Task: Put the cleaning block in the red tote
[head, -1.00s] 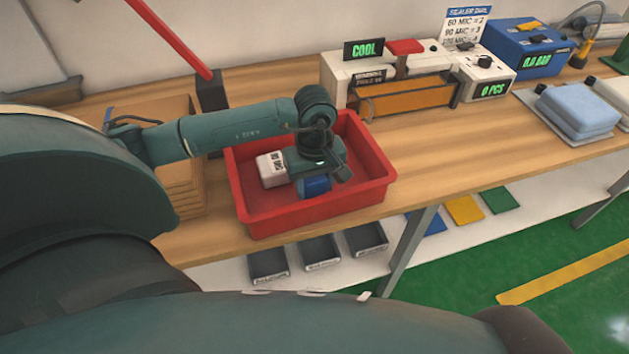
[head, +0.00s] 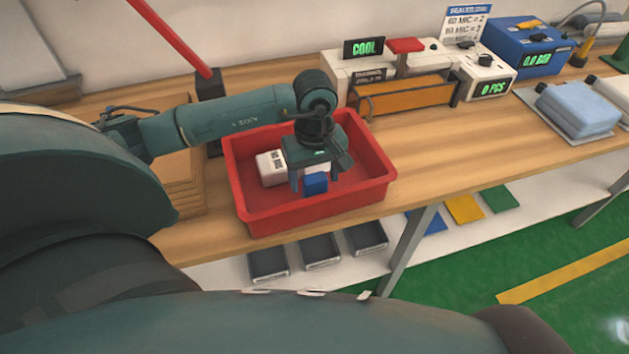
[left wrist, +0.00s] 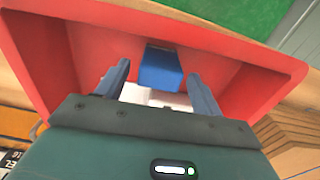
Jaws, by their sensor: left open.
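The blue cleaning block (head: 316,184) is inside the red tote (head: 262,220), near its front wall. The block also shows in the left wrist view (left wrist: 161,68), beyond and between the fingertips. My left gripper (head: 313,178) is open just above it, pointing down into the tote, with clear gaps on both sides of the block. In the left wrist view both fingers (left wrist: 159,72) stand apart. A white item shows behind the block; I cannot tell whether they touch. My right gripper is not in view.
A white labelled box (head: 271,168) lies in the tote to the left. Flat brown cartons (head: 185,180) are left of the tote. A sealer (head: 405,95) stands behind it. Bare bench lies to the right.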

